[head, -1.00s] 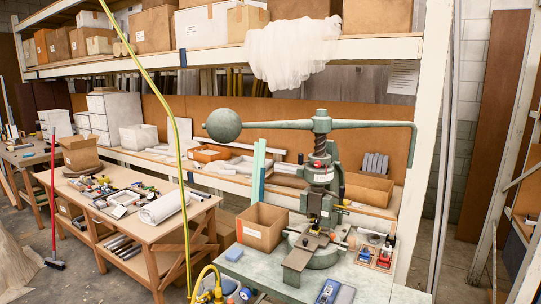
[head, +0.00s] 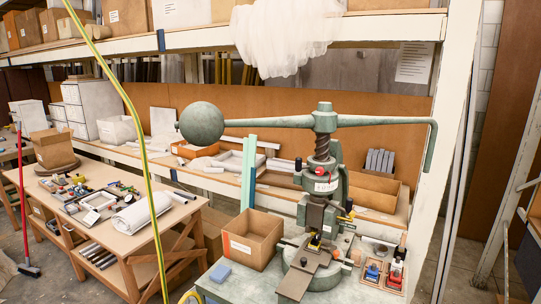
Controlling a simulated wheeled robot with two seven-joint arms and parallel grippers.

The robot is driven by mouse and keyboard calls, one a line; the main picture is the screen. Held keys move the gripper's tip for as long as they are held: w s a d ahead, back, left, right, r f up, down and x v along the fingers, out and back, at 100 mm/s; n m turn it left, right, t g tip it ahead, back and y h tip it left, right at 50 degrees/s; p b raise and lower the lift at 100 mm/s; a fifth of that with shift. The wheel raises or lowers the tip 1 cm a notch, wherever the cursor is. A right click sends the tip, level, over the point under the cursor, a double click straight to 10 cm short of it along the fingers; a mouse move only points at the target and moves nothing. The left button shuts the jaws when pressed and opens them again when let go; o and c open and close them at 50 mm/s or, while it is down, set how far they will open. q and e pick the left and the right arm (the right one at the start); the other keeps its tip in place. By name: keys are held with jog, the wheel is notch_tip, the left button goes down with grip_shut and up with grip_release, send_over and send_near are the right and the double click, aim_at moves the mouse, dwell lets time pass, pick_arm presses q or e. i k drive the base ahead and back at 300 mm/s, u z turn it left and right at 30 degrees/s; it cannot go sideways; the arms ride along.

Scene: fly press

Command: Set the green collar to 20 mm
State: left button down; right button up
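The grey-green fly press (head: 316,215) stands upright on the bench at the right. Its long top arm carries a ball weight (head: 201,123) at the left end and bends down at the right end. I cannot make out a distinct green collar or a millimetre scale at this size. Neither of my grippers shows.
A yellow-green hose (head: 143,160) hangs at left. A cluttered wooden table (head: 120,238) stands further left.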

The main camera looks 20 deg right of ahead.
aim_at(329, 167)
jog(key=z, duration=0.3)
jog(key=i, duration=0.85)
jog(key=z, duration=0.55)
